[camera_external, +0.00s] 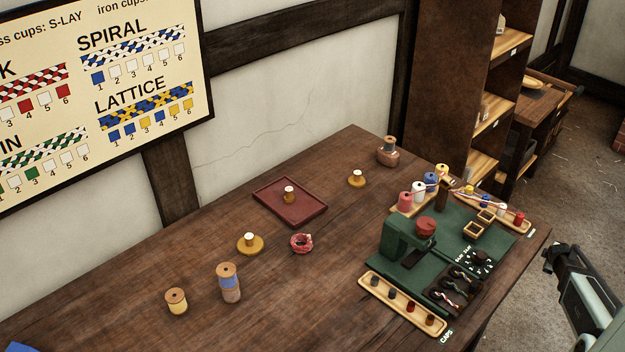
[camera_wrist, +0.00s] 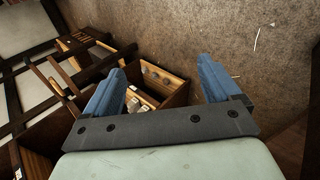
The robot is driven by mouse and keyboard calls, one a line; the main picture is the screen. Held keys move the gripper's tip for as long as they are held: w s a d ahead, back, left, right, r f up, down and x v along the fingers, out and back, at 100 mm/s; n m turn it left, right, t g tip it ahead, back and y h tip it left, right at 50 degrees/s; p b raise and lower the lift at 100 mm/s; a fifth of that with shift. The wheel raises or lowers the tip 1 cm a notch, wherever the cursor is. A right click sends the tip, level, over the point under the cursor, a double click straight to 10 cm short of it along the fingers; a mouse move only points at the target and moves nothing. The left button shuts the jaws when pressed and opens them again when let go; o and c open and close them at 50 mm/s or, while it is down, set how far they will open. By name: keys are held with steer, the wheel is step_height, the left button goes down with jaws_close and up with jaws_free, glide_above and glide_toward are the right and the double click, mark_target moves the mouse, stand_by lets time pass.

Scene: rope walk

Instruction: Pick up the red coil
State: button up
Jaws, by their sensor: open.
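The red coil (camera_external: 301,243) lies flat on the wooden table, near its middle, in the external view. It looks like a ring of red cord with some pale in it. My gripper (camera_external: 556,257) is at the right edge of the external view, beyond the table's right side and well apart from the coil. In the wrist view my gripper (camera_wrist: 163,82) shows two blue fingers spread wide with nothing between them. The coil is not in the wrist view, which faces the floor and the shelves.
Spools (camera_external: 229,282) stand at front left. A green machine (camera_external: 400,240) and a caps tray (camera_external: 402,304) stand right. Table in front of the coil is bare.

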steer(key=w+r+n+t, duration=0.3)
steer(key=w+r, duration=0.9)
steer(key=r, duration=0.4)
steer(key=w+a+r+n+t+y, duration=0.1)
steer(key=w+a+r+n, duration=0.1)
steer(key=w+a+r, duration=0.4)
steer(key=w+a+r+n+t, duration=0.1)
steer(key=w+a+r+t, duration=0.1)
steer(key=a+r, duration=0.7)
steer(key=w+a+r+n+t+y, duration=0.15)
steer(key=w+a+r, duration=0.25)
steer(key=a+r, duration=0.4)
steer(key=s+a+f+m+g+y, duration=0.1)
steer(key=s+a+g, duration=0.25)
steer(key=a, duration=1.05)
steer(key=s+a+m+g+y, duration=0.15)
steer(key=s+a, duration=0.25)
steer(key=a, duration=0.9)
steer(key=s+a+f+m+g, duration=0.1)
steer(key=s+a+g, duration=0.2)
steer(key=a, duration=1.1)
step_height(320, 180, up, 5)
steer(key=g, duration=0.7)
glide_above(303, 239)
steer(key=shift+t, duration=0.25)
step_height(303, 239, down, 14)
steer(key=shift+r, duration=0.25)
